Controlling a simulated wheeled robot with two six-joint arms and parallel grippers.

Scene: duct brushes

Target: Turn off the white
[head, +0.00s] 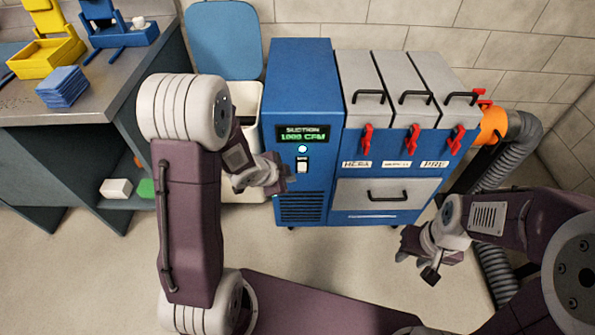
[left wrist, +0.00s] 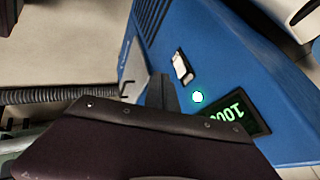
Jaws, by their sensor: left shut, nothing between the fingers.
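A white rocker switch (head: 302,164) sits on the front of the blue suction machine (head: 307,90), below a lit round lamp (head: 302,148) and a green display (head: 303,134) reading 1000 CFM. The left wrist view also shows the switch (left wrist: 183,67), the glowing lamp (left wrist: 197,97) and part of the display (left wrist: 240,112). My left gripper (head: 283,178) is shut and empty, just left of and slightly below the switch; whether it touches the panel is unclear. My right gripper (head: 418,265) looks open and empty, in front of the machine's lower right.
Grey filter lids with red latches (head: 411,138) top the machine's right part, above a drawer (head: 386,196). A grey hose (head: 510,150) with an orange collar (head: 493,126) is at right. A white bin (head: 243,105) with its blue lid up and a workbench (head: 110,90) stand at left.

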